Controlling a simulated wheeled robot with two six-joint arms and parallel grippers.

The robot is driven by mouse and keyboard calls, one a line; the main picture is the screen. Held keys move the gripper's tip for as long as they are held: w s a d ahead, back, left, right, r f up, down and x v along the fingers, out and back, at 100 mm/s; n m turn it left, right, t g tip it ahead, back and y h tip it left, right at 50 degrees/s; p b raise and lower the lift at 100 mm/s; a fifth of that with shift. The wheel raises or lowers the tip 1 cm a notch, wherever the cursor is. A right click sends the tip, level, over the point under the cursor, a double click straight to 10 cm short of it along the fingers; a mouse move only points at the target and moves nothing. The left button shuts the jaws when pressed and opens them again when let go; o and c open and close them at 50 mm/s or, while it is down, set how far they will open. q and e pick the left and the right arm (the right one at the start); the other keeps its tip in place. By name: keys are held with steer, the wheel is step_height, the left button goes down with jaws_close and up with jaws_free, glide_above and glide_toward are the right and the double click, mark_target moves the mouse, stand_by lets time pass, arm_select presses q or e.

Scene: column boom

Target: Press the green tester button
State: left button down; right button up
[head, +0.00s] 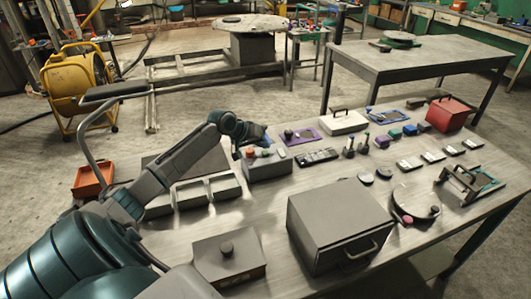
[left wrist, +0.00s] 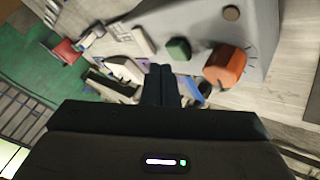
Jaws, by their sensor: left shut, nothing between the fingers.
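The tester is a grey box (head: 268,168) on the workbench, left of centre in the head view. Its face fills the top right of the left wrist view (left wrist: 262,35). There it carries a small green button (left wrist: 178,49), a larger orange knob (left wrist: 224,66) and a dark round part (left wrist: 231,13). My left gripper (head: 252,137) is at the far side of the tester in the head view. In the left wrist view its fingers (left wrist: 161,70) are together and empty, with their tips just below the green button in the picture. I cannot tell the exact gap. My right gripper is out of view.
A grey lidded box (head: 330,222) and a smaller box with a knob (head: 228,262) stand at the bench front. Grey trays (head: 208,192) lie under my left arm. A purple tray (head: 301,136) and a dark remote-like device (head: 317,156) lie right of the tester.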

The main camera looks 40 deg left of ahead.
arm_select(q)
steer(key=shift+f, duration=0.15)
steer(key=shift+f, duration=0.3)
steer(key=shift+f, duration=0.1)
stand_by(0.4)
steer(key=shift+f, duration=0.35)
stand_by(0.5)
steer(key=shift+r+p, duration=0.9)
steer(key=shift+p, duration=0.2)
